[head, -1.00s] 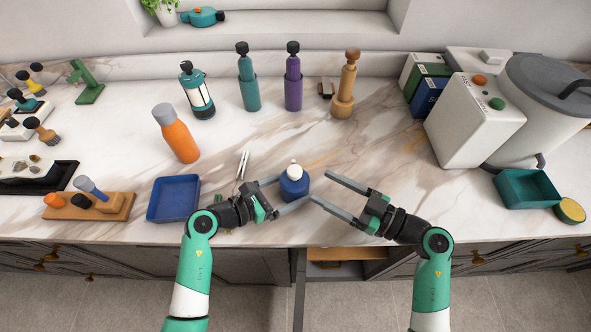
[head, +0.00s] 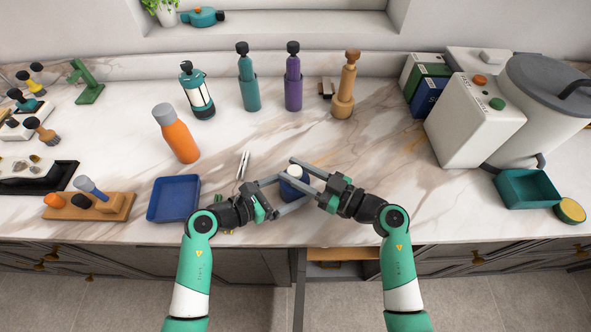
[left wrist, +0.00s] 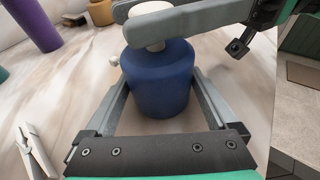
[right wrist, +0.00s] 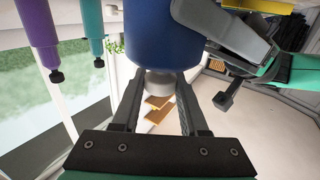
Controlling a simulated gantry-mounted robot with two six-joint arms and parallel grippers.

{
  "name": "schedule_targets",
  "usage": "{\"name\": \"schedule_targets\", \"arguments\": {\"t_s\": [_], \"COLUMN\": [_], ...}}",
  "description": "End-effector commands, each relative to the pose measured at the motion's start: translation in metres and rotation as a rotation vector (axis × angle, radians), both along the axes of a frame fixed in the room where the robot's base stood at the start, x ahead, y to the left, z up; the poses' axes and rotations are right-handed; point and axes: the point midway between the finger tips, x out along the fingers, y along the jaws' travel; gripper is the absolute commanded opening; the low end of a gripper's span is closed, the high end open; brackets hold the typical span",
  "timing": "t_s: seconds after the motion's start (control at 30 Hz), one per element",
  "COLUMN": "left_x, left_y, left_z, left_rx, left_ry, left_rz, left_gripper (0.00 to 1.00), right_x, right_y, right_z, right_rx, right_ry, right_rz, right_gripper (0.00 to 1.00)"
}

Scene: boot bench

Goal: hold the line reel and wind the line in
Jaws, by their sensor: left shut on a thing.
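The line reel (head: 294,191) is a dark blue drum with a white top, standing near the counter's front edge. My left gripper (head: 288,188) is shut on the drum, one finger on each side; the left wrist view shows the blue drum (left wrist: 158,85) between its fingers. A small white knob (left wrist: 113,61) shows beside the drum there. My right gripper (head: 287,170) is open over the reel's top and partly hides it. In the right wrist view its fingers stand either side of a whitish part (right wrist: 160,83) below the drum (right wrist: 163,35); I cannot tell whether they touch it.
A blue tray (head: 174,219) lies left of the left gripper. A white clothespin (head: 243,165) lies behind it. An orange bottle (head: 176,134) stands farther back. A white box (head: 468,128) and teal bin (head: 524,203) are at right. The counter between reel and bin is clear.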

Motion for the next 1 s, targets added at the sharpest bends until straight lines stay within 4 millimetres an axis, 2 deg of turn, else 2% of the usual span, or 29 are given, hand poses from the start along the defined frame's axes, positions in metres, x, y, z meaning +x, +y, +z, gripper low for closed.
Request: {"name": "schedule_targets", "arguments": {"t_s": [0.03, 0.13, 0.17, 0.57, 1.0], "left_x": [-0.0002, -0.0002, -0.0002, -0.0003, -0.0006], "left_y": [0.0001, 0.0001, 0.0001, 0.0000, -0.0006], "left_z": [-0.0006, -0.0006, -0.0006, -0.0006, -0.0005], "left_rx": [0.001, 0.001, 0.001, 0.001, 0.001], "left_ry": [0.001, 0.001, 0.001, 0.001, 0.001], "left_rz": [0.000, 0.000, 0.000, 0.000, -0.003], "left_gripper": [0.60, 0.60, 0.60, 0.60, 0.61], "right_x": [0.0000, 0.0000, 0.0000, -0.0003, -0.0012], "right_y": [-0.0001, -0.0002, -0.0002, 0.0010, 0.0020], "right_z": [-0.0001, -0.0001, -0.0001, -0.0026, -0.0047], "right_rx": [0.000, 0.000, 0.000, -0.006, -0.008], "right_ry": [0.000, 0.000, 0.000, 0.004, 0.010], "right_rz": [0.000, 0.000, 0.000, -0.050, -0.336], "right_gripper": [0.21, 0.03, 0.00, 0.00, 0.00]}}
